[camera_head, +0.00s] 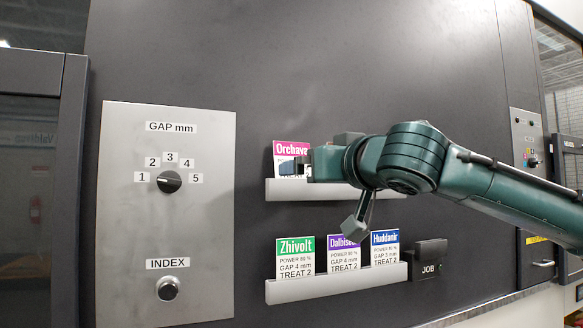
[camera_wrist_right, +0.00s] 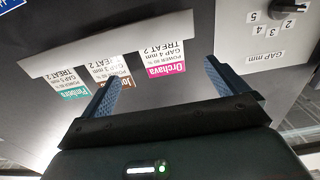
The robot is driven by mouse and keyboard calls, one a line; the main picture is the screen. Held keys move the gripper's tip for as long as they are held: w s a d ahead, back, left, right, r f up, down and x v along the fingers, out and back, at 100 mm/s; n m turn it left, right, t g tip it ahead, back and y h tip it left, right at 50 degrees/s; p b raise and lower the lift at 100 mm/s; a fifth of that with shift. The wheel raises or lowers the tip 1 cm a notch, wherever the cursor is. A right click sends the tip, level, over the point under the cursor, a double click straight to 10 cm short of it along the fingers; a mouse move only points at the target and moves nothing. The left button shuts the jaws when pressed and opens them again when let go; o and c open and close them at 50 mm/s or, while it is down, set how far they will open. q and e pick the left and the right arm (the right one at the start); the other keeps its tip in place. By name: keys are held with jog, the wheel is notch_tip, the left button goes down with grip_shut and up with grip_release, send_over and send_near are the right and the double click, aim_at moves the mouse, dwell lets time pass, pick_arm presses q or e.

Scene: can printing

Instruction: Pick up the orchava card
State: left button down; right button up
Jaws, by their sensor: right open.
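The Orchava card (camera_head: 290,149), white with a magenta header, stands in the upper light-grey rack (camera_head: 277,189). My right gripper (camera_head: 292,168) is in front of it and hides part of its text. In the right wrist view, which is upside down, the Orchava card (camera_wrist_right: 167,58) shows between the two spread blue fingers of my right gripper (camera_wrist_right: 161,72). The gripper is open and holds nothing. I cannot tell whether a finger touches the card. My left gripper is not in view.
In the wrist view, a brown-header card (camera_wrist_right: 122,79) and the teal Penbera card (camera_wrist_right: 72,92) share the upper rack. The lower rack (camera_head: 300,290) holds Zhivolt (camera_head: 295,258), Dalbiso (camera_head: 342,262) and Huddanir (camera_head: 385,247) cards. A black JOB holder (camera_head: 430,260) and GAP knob (camera_head: 169,182) are nearby.

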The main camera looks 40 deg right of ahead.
aim_at(297, 179)
jog(key=p+x, duration=0.2)
jog(key=x, duration=0.7)
jog(key=shift+w, duration=0.3)
jog(key=c, duration=1.1)
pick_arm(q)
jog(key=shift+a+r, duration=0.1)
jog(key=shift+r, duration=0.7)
pick_arm(e)
jog(key=shift+r, duration=0.1)
jog(key=shift+c, duration=0.2)
jog(key=shift+r, duration=0.1)
